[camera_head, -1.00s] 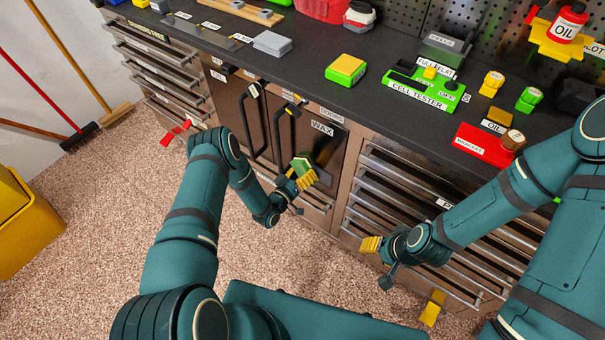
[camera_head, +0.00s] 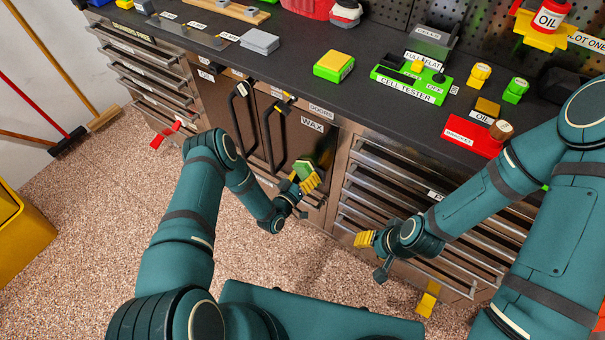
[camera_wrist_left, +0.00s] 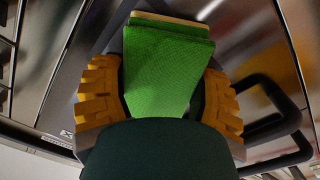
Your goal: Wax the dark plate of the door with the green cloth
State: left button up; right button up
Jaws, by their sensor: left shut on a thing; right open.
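The green cloth (camera_head: 304,167) is a folded green pad with a pale layer at its far edge, as the left wrist view (camera_wrist_left: 168,62) shows. My left gripper (camera_head: 307,180) is shut on it, with a yellow finger on each side. The cloth is in front of the dark door plate (camera_head: 310,143), below the WAX label (camera_head: 313,124). I cannot tell whether it touches the plate. The plate also shows in the left wrist view (camera_wrist_left: 262,50), shiny and dark. My right gripper (camera_head: 365,240) is open and empty in front of the drawers right of the door.
Black door handles (camera_head: 268,130) stand out from the doors left of the cloth. A bank of drawers (camera_head: 400,200) is at the right. The worktop (camera_head: 300,60) holds a cell tester (camera_head: 408,86), a green-and-yellow block (camera_head: 334,66) and a red magnet tray (camera_head: 472,137). A yellow bin (camera_head: 22,228) stands at the left.

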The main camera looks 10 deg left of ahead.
aim_at(295, 170)
pick_arm(q)
jog(key=shift+s+d, duration=0.3)
jog(key=shift+d, duration=0.6)
jog(key=shift+s+d, duration=0.35)
jog(key=shift+d, duration=0.55)
jog(key=shift+s+d, duration=0.3)
jog(key=shift+d, duration=0.6)
jog(key=shift+w+a, duration=0.6)
jog(key=shift+a, duration=0.95)
jog(key=shift+w+a, duration=0.6)
jog(key=shift+a, duration=1)
jog(key=shift+w+a, duration=0.6)
jog(key=shift+a, duration=0.95)
jog(key=p+v, duration=0.1)
jog(key=v, duration=0.5)
jog(key=shift+d, duration=0.1)
jog(key=p+v, duration=0.1)
jog(key=v, duration=0.2)
jog(key=shift+r, duration=0.1)
